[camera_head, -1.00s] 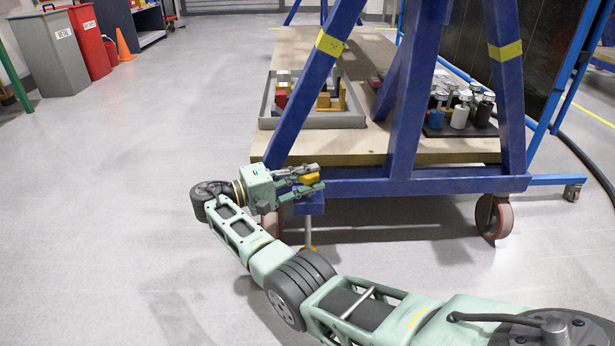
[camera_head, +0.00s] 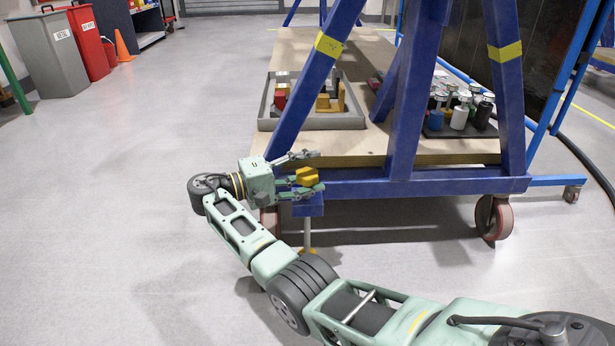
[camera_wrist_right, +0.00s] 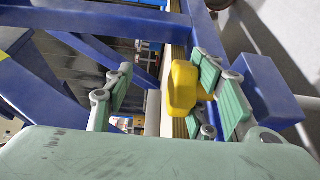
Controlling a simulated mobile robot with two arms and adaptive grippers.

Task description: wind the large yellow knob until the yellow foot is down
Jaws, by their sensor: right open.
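The large yellow knob (camera_head: 306,176) sits on top of a blue bracket (camera_head: 308,206) at the near left corner of the blue frame. A thin grey spindle (camera_head: 307,233) runs down from the bracket to the yellow foot (camera_head: 307,250) close above the floor; I cannot tell if it touches. My right gripper (camera_head: 305,171) is open, its fingers spread around the knob from the left. In the right wrist view the knob (camera_wrist_right: 183,88) lies between the fingers, nearer the right one, with a gap to the left one. My left gripper is not in view.
The blue frame (camera_head: 405,110) stands on castors (camera_head: 495,217) and carries a wooden deck (camera_head: 350,150). On it are a grey tray (camera_head: 312,121) of blocks and a black rack (camera_head: 458,130) of bottles. Open floor (camera_head: 120,200) lies to the left.

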